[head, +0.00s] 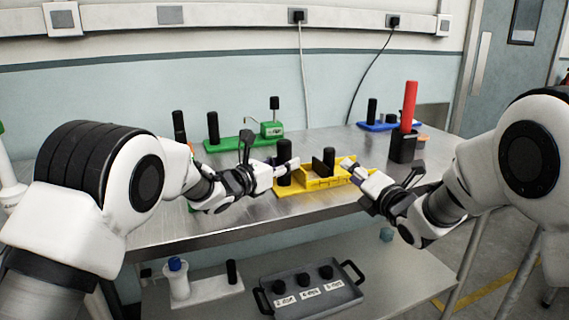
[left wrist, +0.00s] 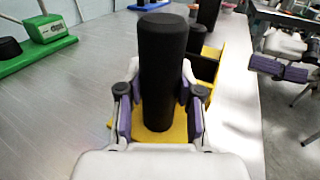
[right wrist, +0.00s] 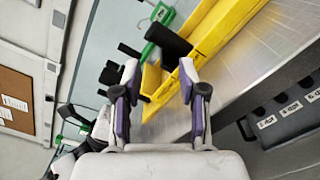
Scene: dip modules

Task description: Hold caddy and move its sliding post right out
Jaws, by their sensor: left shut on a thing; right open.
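The yellow caddy (head: 326,183) lies on the metal table, with a tall black cylinder (head: 285,153) upright at its left end. My left gripper (head: 287,168) is shut around the lower part of that cylinder; the left wrist view shows a finger on each side of it (left wrist: 163,60). A shorter black post (head: 325,160) stands at the middle of the caddy, and I take it for the sliding post. My right gripper (head: 352,166) is open at the caddy's right end. In the right wrist view its fingers (right wrist: 157,78) are spread near the yellow body (right wrist: 215,28).
Green fixtures (head: 240,143) and a blue one (head: 377,126) stand behind. A grey tray (head: 310,298) sits on the lower shelf. Bare table lies in front of the caddy.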

